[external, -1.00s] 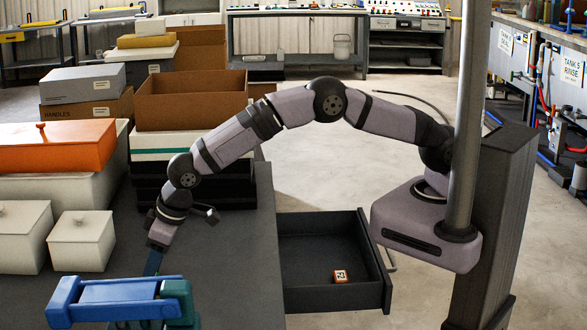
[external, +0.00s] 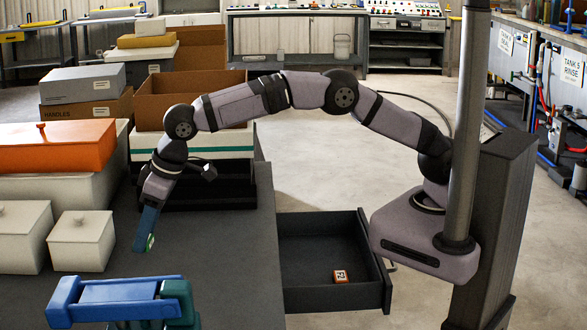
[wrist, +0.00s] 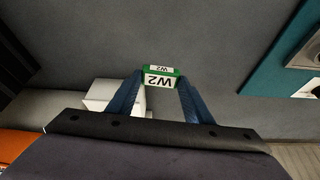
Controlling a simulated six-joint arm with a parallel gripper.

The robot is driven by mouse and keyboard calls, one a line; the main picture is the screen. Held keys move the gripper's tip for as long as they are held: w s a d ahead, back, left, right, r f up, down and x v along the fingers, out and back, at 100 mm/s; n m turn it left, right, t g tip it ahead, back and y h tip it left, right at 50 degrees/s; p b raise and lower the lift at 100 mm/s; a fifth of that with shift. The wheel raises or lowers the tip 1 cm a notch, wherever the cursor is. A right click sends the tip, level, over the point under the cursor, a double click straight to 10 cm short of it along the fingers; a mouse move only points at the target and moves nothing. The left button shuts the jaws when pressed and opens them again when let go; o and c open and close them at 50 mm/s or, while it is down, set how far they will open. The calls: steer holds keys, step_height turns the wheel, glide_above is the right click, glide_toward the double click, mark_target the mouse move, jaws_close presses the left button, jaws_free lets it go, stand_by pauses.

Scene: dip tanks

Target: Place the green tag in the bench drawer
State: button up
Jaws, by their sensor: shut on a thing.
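The green tag (wrist: 161,77) has white faces marked W2 and sits between the two blue fingertips of my gripper (wrist: 160,86) in the wrist view. In the external view my gripper (external: 146,238) is shut on the tag (external: 150,243), held above the dark bench top. The bench drawer (external: 335,293) is pulled open at the bench's right side, to the right of my gripper. An orange and white tag (external: 340,277) lies inside the drawer near its front right.
A blue and green stand (external: 120,300) is at the front of the bench (external: 225,270). White lidded boxes (external: 82,240), an orange-lidded box (external: 60,147) and cardboard boxes (external: 190,102) stand left and behind. The bench between gripper and drawer is clear.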

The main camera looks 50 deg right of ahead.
step_height(320, 180, up, 4)
steer(key=shift+f, duration=0.2)
steer(key=shift+w+d+r, duration=0.25)
steer(key=shift+d+r, duration=0.15)
steer(key=shift+r, duration=0.2)
steer(key=w+d+m+t+h+b, duration=0.1)
steer(key=w+d+m, duration=0.1)
steer(key=d+m, duration=0.3)
steer(key=w+d+m+h+b, duration=0.1)
steer(key=w+d+m+h, duration=0.15)
steer(key=d, duration=0.55)
steer(key=m+g+h+b, duration=0.3)
steer(key=m+g+b, duration=0.45)
steer(key=m, duration=1.95)
glide_above(337, 257)
steer(key=w+a, duration=0.1)
steer(key=shift+y, duration=0.25)
steer(key=shift+a+f+p, duration=0.15)
steer(key=shift+f+p, duration=0.55)
steer(key=shift+f, duration=13.55)
